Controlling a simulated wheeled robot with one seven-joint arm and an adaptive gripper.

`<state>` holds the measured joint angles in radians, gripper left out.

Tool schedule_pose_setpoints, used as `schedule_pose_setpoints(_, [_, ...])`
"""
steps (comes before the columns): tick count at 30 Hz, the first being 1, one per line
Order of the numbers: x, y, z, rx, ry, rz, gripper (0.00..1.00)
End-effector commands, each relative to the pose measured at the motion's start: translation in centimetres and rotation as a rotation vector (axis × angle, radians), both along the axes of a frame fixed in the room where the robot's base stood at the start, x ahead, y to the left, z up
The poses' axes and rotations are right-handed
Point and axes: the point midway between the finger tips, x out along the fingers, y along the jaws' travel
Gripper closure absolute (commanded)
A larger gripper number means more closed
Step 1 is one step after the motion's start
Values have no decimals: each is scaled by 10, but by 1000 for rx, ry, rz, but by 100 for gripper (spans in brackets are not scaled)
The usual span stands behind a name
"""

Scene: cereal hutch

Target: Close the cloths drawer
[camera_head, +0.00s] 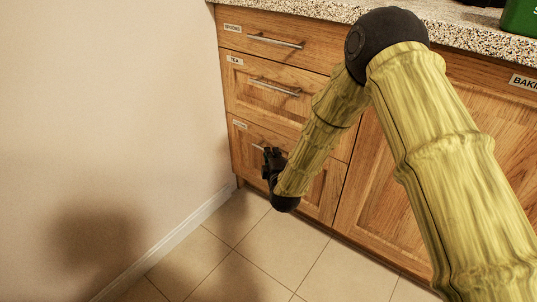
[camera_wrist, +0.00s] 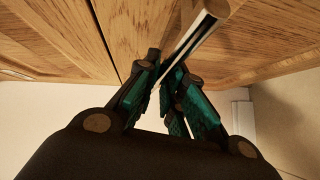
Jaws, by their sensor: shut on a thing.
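The bottom drawer (camera_head: 325,190) sits below two other drawers at the left end of the wooden cabinet; its label (camera_head: 240,124) is too small to read. Its front looks about level with the drawers above, but I cannot tell whether a small gap remains. My gripper (camera_head: 272,160) is at this drawer's front. In the wrist view, my gripper (camera_wrist: 163,88) is shut on the metal drawer handle (camera_wrist: 203,32), with the bar running up and right from between the teal fingers. In the head view the handle (camera_head: 258,147) is mostly hidden by my gripper and arm.
The upper drawer (camera_head: 240,42) and the tea drawer (camera_head: 245,95) look shut. A wall (camera_head: 110,110) stands close on the left. A speckled countertop (camera_head: 300,10) is above. A cupboard door (camera_head: 375,190) is to the right. The tiled floor (camera_head: 250,250) is clear.

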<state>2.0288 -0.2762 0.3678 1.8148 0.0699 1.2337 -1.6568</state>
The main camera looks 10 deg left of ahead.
Motion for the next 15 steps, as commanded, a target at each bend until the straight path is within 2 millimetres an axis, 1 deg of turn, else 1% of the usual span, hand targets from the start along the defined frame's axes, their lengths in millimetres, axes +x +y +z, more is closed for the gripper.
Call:
schedule_pose_setpoints(2, [4,-3,2,1,-5,-7,100])
schedule_pose_setpoints(3, [4,-3,2,0,-5,-7,88])
schedule_pose_setpoints(5, [5,-3,2,0,-6,-7,77])
schedule_pose_setpoints(6, [4,-3,2,0,-5,-7,70])
schedule_pose_setpoints(7, [4,-2,2,0,-6,-6,68])
schedule_pose_setpoints(15, [3,-1,2,0,-5,-3,68])
